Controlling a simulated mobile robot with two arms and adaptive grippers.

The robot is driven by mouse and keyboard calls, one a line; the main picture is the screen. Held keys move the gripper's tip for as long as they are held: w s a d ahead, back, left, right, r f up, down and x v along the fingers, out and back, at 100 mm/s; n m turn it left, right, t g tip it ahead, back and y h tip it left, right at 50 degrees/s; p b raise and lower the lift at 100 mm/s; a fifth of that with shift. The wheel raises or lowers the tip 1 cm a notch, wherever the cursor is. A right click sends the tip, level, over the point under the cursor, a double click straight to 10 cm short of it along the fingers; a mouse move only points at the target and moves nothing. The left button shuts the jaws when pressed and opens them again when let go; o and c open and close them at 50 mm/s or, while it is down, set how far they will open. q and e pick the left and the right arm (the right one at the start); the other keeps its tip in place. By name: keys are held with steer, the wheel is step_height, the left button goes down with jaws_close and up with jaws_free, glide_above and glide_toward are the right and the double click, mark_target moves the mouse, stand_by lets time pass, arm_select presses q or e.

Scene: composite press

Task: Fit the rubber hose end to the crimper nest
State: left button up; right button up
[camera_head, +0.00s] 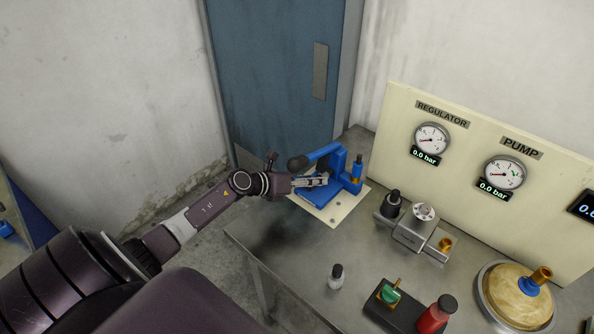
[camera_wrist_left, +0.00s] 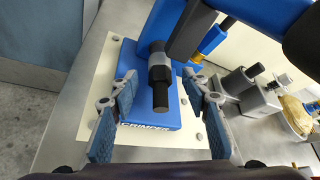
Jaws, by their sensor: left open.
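The blue crimper (camera_head: 337,172) stands on a pale plate at the bench's far left corner, its lever raised toward the left. In the left wrist view a short black rubber hose end (camera_wrist_left: 161,97) with a grey collar (camera_wrist_left: 160,62) is at the crimper, over its blue base (camera_wrist_left: 150,121). Whether it is fully seated cannot be told. My left gripper (camera_head: 315,181) is at the crimper. In the left wrist view its fingers are spread on both sides of the hose, apart from it. My right gripper is not in view.
A gauge panel (camera_head: 472,140) stands behind the bench (camera_head: 290,250). A grey metal fitting block (camera_head: 411,236), small bottle (camera_head: 336,277), green-knobbed valve (camera_head: 389,293), red bottle (camera_head: 437,314) and round brass-topped unit (camera_head: 515,290) occupy the right side. The bench's front left is clear.

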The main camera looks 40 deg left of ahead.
arm_select(q)
steer(key=v, duration=1.1)
